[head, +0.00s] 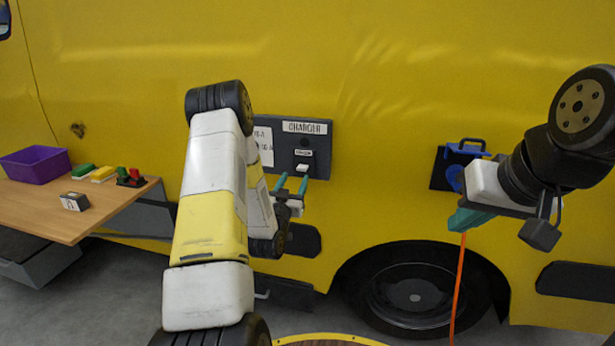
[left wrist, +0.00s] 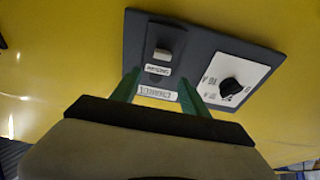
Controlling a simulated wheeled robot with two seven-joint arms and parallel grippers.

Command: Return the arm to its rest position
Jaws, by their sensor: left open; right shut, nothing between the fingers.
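A dark grey panel labelled CHARGER (head: 319,143) is on the yellow van side. It has a small light switch (head: 302,168) above a label in the left wrist view (left wrist: 165,54), and a white plate with a black dial (left wrist: 230,87). My left gripper (head: 292,184) is open and empty, its teal fingers in front of the panel's lower part. In the left wrist view its fingers (left wrist: 158,86) straddle the CHARGER label; contact cannot be told. My right gripper (head: 463,218) is shut in front of the van at the right, its fingers pointing left and down.
An orange cable (head: 459,285) hangs below the right gripper; its upper end is hidden. A blue holder on a black plate (head: 464,149) is behind the right arm. A wooden table (head: 105,208) at the left carries a purple bin (head: 36,164), coloured blocks and a small labelled box (head: 75,201).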

